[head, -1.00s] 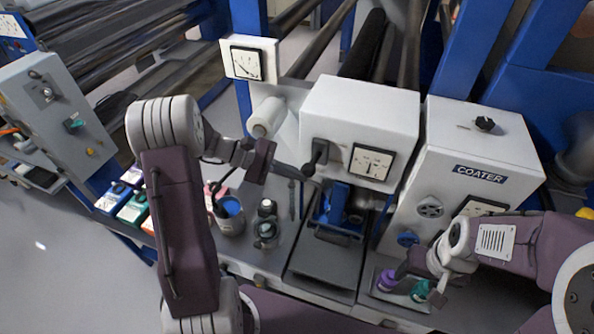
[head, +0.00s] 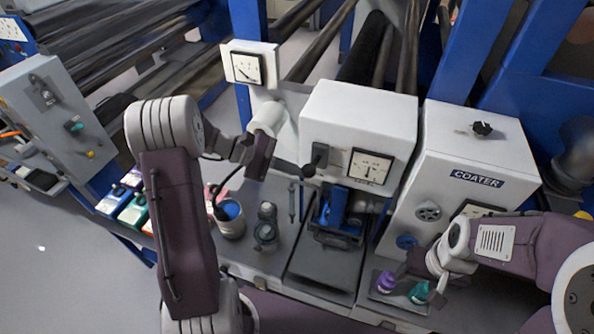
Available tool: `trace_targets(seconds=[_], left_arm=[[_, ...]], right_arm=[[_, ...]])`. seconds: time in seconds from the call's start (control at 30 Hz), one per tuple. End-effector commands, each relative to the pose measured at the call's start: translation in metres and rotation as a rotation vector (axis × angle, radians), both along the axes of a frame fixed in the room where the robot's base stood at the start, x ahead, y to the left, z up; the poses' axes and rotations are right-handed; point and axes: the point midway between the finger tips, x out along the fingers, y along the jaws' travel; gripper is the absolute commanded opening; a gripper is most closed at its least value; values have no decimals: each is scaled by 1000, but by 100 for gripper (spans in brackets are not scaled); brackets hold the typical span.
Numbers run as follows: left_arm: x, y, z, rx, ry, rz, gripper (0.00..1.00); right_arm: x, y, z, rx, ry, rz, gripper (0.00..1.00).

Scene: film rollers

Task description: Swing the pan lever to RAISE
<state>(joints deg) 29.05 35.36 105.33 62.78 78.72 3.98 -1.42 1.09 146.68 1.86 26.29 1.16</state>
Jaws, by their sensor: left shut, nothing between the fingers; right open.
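The black pan lever (head: 319,156) is on the front left of a white box (head: 358,112), left of a dial (head: 370,167). It hangs roughly downward. Any RAISE marking is too small to read. My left gripper (head: 306,171) is shut and empty, with its tips at the lever's lower end. I cannot tell whether they touch it. Below the box is a blue part (head: 338,207) above a dark tray (head: 325,262). My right gripper (head: 437,290) is open at lower right, close to a teal-capped bottle (head: 419,293); its fingers are hard to make out.
The white COATER cabinet (head: 468,150) stands right of the box. A purple-capped bottle (head: 387,282) is beside the teal one. A cup with blue contents (head: 230,218) and a dark-topped jar (head: 266,230) stand below my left forearm. A white roll (head: 267,117) lies behind it.

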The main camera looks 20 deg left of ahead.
Motion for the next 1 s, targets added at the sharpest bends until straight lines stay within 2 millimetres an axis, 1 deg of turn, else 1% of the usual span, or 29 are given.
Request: trace_targets(seconds=[0.03,0.07,0.17,0.27,0.37,0.4,0.43,0.5,0.7,0.83,1.0], left_arm=[[2,0,5,-7,-8,4,0],[2,0,5,-7,-8,4,0],[3,0,0,-7,-8,4,0],[5,-1,-18,-6,-6,2,0],[7,-2,-43,-5,-2,-2,0],[9,1,-46,-3,-5,-1,0],[9,11,-37,-1,-9,3,0],[7,27,-27,0,-8,3,0],[4,64,-4,2,-5,1,0],[2,78,5,-1,-1,-1,0],[1,85,10,-1,0,-3,0]], right_arm=[[0,0,1,0,0,0,63],[0,0,1,0,0,0,63],[0,0,-3,0,0,0,63],[0,0,-16,0,0,0,63],[0,0,-34,0,0,0,63],[0,0,-38,0,0,0,63],[0,0,-37,0,1,0,63],[0,0,-42,0,0,0,63],[0,0,-52,0,0,0,63],[0,0,-54,0,0,0,63],[0,0,-55,0,0,0,63]])
